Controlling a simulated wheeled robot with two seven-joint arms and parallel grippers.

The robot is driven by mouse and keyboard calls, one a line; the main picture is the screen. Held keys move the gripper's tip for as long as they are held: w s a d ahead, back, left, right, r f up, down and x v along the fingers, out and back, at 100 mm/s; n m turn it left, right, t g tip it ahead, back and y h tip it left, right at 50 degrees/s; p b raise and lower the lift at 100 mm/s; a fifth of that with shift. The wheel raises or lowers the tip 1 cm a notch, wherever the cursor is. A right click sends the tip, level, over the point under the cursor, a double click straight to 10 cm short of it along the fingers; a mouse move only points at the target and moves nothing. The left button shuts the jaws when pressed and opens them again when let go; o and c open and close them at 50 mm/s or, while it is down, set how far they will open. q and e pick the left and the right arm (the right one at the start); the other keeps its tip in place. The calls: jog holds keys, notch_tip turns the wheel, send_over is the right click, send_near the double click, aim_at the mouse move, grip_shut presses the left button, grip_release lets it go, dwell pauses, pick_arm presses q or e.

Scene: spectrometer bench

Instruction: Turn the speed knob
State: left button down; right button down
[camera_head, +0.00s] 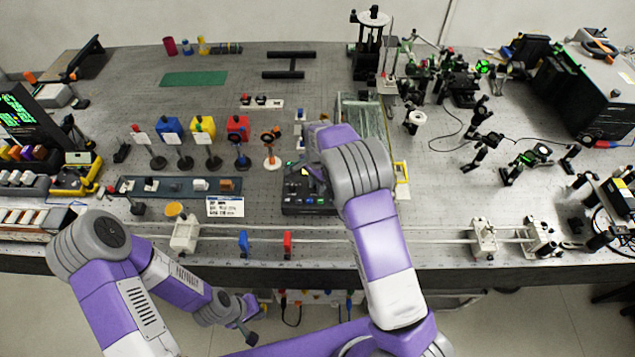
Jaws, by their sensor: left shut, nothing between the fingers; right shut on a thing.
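A dark instrument box (299,207) with a small lit display stands mid-bench, just behind the front rail. My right gripper (312,172) reaches down over this box from the right and is shut on a small part at its top. That part appears to be the speed knob, but the fingers and wrist hide it, so its angle cannot be seen. My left gripper (251,330) is shut and empty, hanging low in front of the bench's front edge, well away from the box.
A long rail with white end blocks (185,234) and blue and red carriers (287,244) runs along the front. Filter holders (203,148) stand left of the box. A glass-topped unit (365,118) lies behind my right wrist. Optics crowd the right side.

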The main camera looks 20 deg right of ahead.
jog(key=c, duration=1.3)
grip_release()
notch_tip(320, 180, up, 8)
jog(key=shift+f, duration=0.15)
